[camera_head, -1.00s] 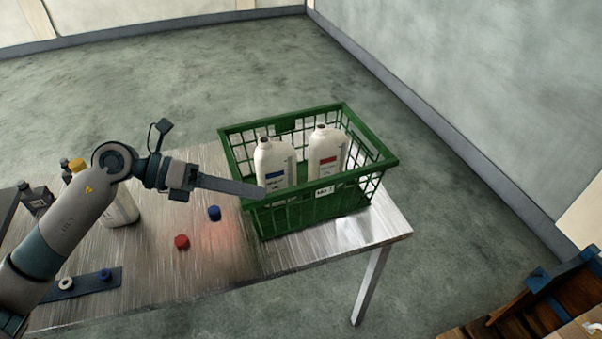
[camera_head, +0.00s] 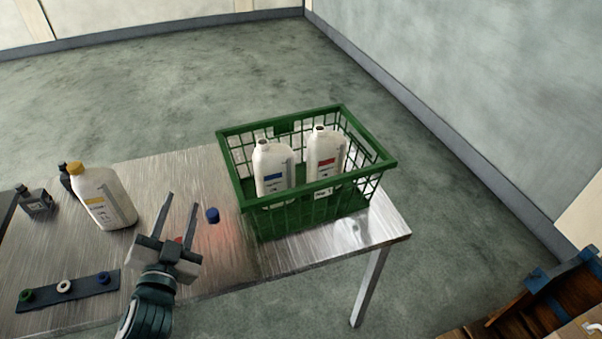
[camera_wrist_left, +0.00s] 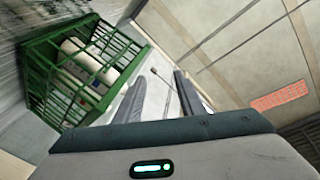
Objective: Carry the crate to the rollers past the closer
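The green crate (camera_head: 292,128) stands on the right end of the metal table. It holds two white bottles without caps, one with a blue label (camera_head: 272,172) and one with a red label (camera_head: 326,152). My left gripper (camera_head: 184,198) is open and empty over the table's front part, to the left of the crate and apart from it. The crate (camera_wrist_left: 62,97) also shows at the left of the left wrist view, beyond the open fingers (camera_wrist_left: 153,100). My right gripper is in neither view. I cannot identify the closer or the rollers.
A blue cap (camera_head: 212,215) lies between gripper and crate; a red cap (camera_head: 178,240) is partly hidden behind the gripper. A yellow-capped bottle (camera_head: 103,198), dark small bottles (camera_head: 36,201) and a strip with rings (camera_head: 66,291) are at left. A wooden structure (camera_head: 540,310) is at lower right.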

